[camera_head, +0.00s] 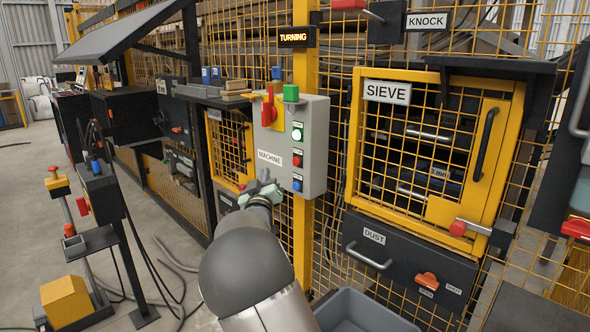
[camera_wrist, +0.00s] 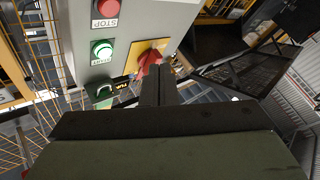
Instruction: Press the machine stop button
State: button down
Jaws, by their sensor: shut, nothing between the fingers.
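The grey machine control box (camera_head: 315,145) hangs on a yellow post. Its front has a green button (camera_head: 297,134), a red button (camera_head: 297,161) below it and a blue one (camera_head: 297,185) lowest. In the wrist view, seen upside down, the red stop button (camera_wrist: 107,8) is cut by the top edge beside its STOP label, and the green start button (camera_wrist: 102,48) is whole. A red handle (camera_wrist: 148,61) sits on a yellow plate. My gripper (camera_head: 262,188) is shut and empty, low in front of the box; its fingers also show in the wrist view (camera_wrist: 158,72).
A lit TURNING sign (camera_head: 293,37) is above the box. A yellow mesh fence and the SIEVE door (camera_head: 440,140) stand right. Below are the DUST drawer (camera_head: 400,255) and a grey bin (camera_head: 360,315). A stand with another red button (camera_head: 53,170) is far left.

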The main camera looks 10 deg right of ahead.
aim_at(297, 161)
jog(key=w+d, duration=0.4)
jog(key=d, duration=0.3)
jog(key=shift+w+d, duration=0.3)
jog(key=shift+d+f, duration=0.1)
dwell(2.1)
jog(key=shift+w+d, duration=0.2)
jog(key=shift+d, duration=0.05)
jog(key=shift+w+d+b, duration=0.25)
jog(key=shift+d+b, duration=0.1)
jog(key=shift+b, duration=0.05)
dwell(0.6)
dwell(0.4)
jog(key=shift+s+a+b, duration=0.45)
jog(key=shift+a, duration=0.2)
jog(key=shift+a, duration=0.15)
